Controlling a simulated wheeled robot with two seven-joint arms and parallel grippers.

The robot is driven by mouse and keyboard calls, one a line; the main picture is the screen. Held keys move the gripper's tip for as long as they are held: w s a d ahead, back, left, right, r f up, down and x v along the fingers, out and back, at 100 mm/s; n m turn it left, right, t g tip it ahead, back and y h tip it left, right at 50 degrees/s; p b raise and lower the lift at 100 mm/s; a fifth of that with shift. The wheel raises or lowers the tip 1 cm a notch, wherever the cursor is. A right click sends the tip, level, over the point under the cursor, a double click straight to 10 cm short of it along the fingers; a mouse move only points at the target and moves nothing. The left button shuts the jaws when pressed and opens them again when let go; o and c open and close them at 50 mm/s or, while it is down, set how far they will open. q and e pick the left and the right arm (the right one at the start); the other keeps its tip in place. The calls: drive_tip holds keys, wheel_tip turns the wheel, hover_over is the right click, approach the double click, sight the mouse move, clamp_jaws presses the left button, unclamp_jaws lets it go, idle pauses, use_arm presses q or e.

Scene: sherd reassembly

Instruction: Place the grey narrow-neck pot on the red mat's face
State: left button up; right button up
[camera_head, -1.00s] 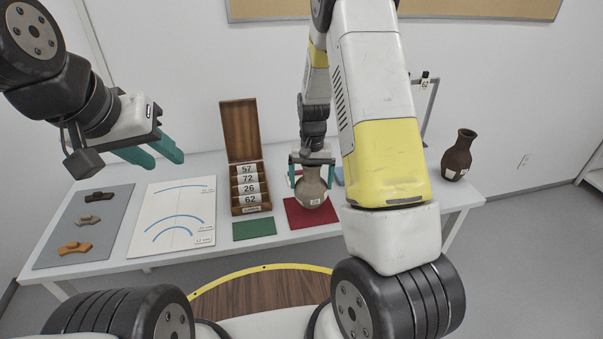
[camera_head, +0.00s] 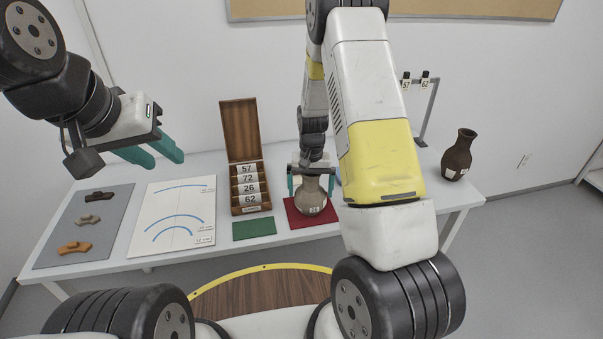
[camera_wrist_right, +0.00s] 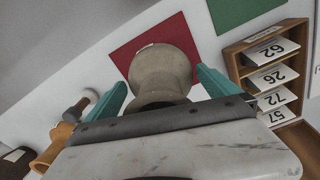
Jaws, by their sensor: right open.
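The grey narrow-neck pot (camera_head: 311,199) stands upright on the red mat (camera_head: 296,218) in the head view. Its neck and body also show in the right wrist view (camera_wrist_right: 160,70), with the red mat (camera_wrist_right: 122,59) around it. My right gripper (camera_head: 310,184) is open, with one teal finger on each side of the pot's neck; in the right wrist view gaps show between the fingers and the pot. My left gripper (camera_head: 160,154) is raised over the left part of the table and empty; its two teal fingers look apart.
A wooden box with numbered slots (camera_head: 247,185) and a green mat (camera_head: 254,229) lie left of the red mat. A dark brown vase (camera_head: 457,155) stands at the right. A grey mat with sherds (camera_head: 52,250) and a curve sheet (camera_head: 140,235) cover the left.

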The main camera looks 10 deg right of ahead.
wheel_tip(320, 180, up, 12)
drive_tip(key=shift+r, duration=0.1)
wheel_tip(320, 180, up, 7)
drive_tip(key=t+y, duration=0.1)
hover_over(312, 198)
drive_tip(key=s+r+n+t+y, duration=0.1)
drive_tip(key=s+r+t, duration=0.1)
drive_tip(key=s+r, duration=0.65)
drive_tip(key=s+a+r+n+t, duration=0.1)
drive_tip(key=s+r, duration=0.2)
drive_tip(key=s, duration=0.3)
drive_tip(key=s+a+r+n+t, duration=0.1)
drive_tip(key=s+r+t, duration=0.1)
drive_tip(key=s, duration=0.4)
drive_tip(key=shift+s+r, duration=0.25)
drive_tip(key=shift+r, duration=0.15)
drive_tip(key=shift+d, duration=0.1)
